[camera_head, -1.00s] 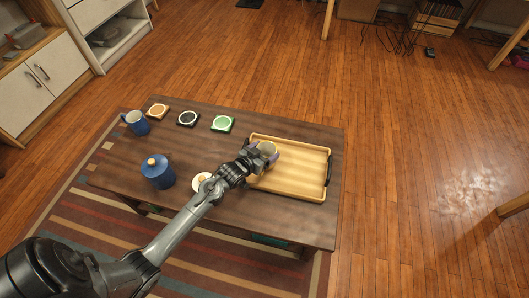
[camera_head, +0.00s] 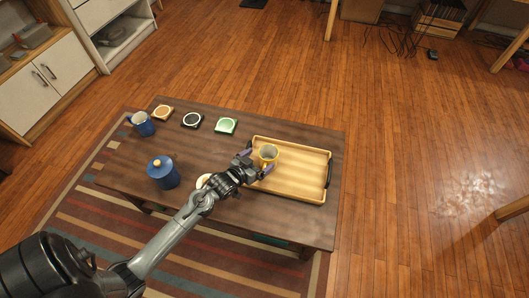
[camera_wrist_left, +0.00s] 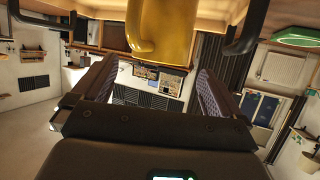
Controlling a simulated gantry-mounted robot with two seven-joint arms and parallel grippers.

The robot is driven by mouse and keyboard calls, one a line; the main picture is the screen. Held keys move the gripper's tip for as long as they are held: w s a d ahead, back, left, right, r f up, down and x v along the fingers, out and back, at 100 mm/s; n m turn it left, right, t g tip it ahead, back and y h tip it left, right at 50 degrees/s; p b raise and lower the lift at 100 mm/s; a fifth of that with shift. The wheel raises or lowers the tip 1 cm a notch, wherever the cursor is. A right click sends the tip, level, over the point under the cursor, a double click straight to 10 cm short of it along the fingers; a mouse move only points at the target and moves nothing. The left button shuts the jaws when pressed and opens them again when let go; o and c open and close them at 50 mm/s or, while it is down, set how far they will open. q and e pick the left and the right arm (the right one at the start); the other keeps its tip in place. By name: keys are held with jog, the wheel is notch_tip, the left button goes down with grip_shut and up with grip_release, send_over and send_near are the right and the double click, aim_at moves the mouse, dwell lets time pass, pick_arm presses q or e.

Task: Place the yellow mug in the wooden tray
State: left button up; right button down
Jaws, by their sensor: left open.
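The yellow mug (camera_head: 268,153) stands upright in the left part of the wooden tray (camera_head: 300,186). In the left wrist view the mug (camera_wrist_left: 162,30) shows at the top, with its handle towards me, beyond the fingertips. My left gripper (camera_head: 257,162) is open at the tray's left side, just short of the mug. In the left wrist view the open jaws (camera_wrist_left: 152,85) have nothing between them. My right gripper is in neither view.
A blue lidded jar (camera_head: 162,172) and a blue mug (camera_head: 142,123) stand on the dark table (camera_head: 120,170). Orange (camera_head: 162,112), black (camera_head: 192,120) and green (camera_head: 226,126) coasters lie along its back. A pale round thing (camera_head: 203,180) is partly hidden by my arm.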

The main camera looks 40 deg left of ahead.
pick_arm(q)
jog(key=s+d+r+m+g, duration=0.1)
jog(key=s+d+r+g, duration=0.1)
jog(key=s+d, duration=0.3)
jog(key=s+d+r+m+g+p, duration=0.1)
jog(key=s+d+r+g, duration=0.2)
jog(key=s, duration=0.8)
jog(key=s+d+r+g+h+p, duration=0.1)
jog(key=s+d+r+g, duration=0.1)
jog(key=s+d+g, duration=0.2)
jog(key=s+d, duration=0.3)
jog(key=s, duration=0.1)
jog(key=shift+s+r+m+g, duration=0.15)
jog(key=shift+s+m+g, duration=0.25)
jog(key=shift+r, duration=0.1)
